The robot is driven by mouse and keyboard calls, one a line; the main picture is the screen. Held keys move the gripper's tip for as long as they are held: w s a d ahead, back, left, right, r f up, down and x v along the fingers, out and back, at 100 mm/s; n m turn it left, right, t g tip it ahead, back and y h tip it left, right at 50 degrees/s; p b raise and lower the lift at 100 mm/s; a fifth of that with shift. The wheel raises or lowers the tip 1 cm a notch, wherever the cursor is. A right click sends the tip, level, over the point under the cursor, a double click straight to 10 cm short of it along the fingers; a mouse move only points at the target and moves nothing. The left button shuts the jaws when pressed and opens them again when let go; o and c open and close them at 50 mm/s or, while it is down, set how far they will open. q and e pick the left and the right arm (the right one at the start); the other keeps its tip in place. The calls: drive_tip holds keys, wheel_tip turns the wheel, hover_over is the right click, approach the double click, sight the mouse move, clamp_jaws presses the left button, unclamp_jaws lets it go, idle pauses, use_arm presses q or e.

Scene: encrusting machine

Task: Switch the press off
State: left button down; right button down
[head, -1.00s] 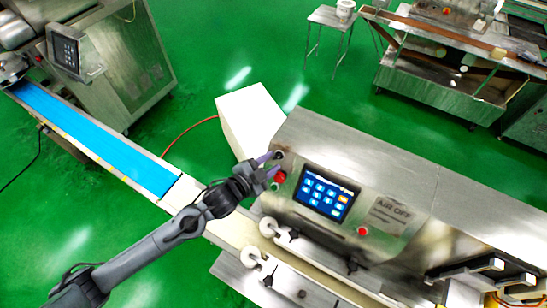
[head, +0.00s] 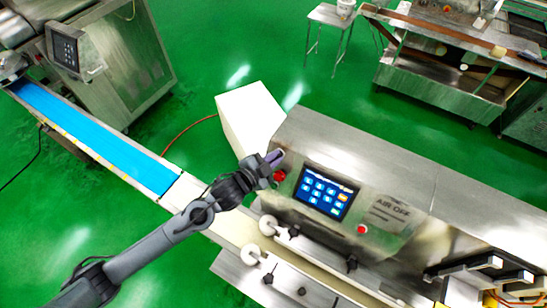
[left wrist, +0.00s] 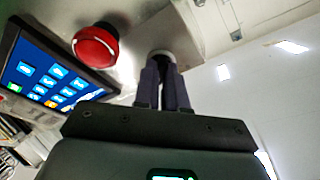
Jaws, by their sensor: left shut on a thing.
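The press (head: 355,150) is the long steel machine on the right, with a lit blue touch panel (head: 322,192) and a red button (head: 280,176) on its near face. My left gripper (head: 276,157) is at the panel's upper left corner, just above the red button. In the left wrist view its two purple fingers (left wrist: 163,72) are close together on a small round pale-rimmed knob (left wrist: 161,54). The fingers hide most of the knob, so its setting cannot be read. The red mushroom button (left wrist: 95,45) stands apart, left of the fingers. My right gripper is not in view.
A second red button (head: 361,229) sits below an "AIR OFF" label (head: 392,210). A white box (head: 250,118) stands behind the press end. Green floor is open around it.

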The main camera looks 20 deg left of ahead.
use_arm(q)
drive_tip(key=shift+n, duration=0.4)
drive_tip(key=n+y+p, duration=0.1)
drive_tip(key=n+p, duration=0.1)
drive_tip(key=n, duration=0.2)
drive_tip(key=shift+d+t, duration=0.1)
drive_tip(key=shift+t, duration=0.3)
drive_tip(key=n+y+p, duration=0.1)
drive_tip(key=n+p, duration=0.1)
drive_tip(key=n, duration=0.3)
drive_tip(key=shift+s, duration=0.1)
drive_tip(key=n+y+p, duration=0.1)
drive_tip(key=n, duration=0.2)
drive_tip(key=n+y+p, duration=0.1)
drive_tip(key=n, duration=0.2)
drive_tip(key=shift+d, duration=0.1)
drive_tip(key=shift+n+y+p, duration=0.4)
drive_tip(key=shift+n+p, duration=0.15)
drive_tip(key=shift+n, duration=1.65)
drive_tip(key=c, duration=1.2)
unclamp_jaws()
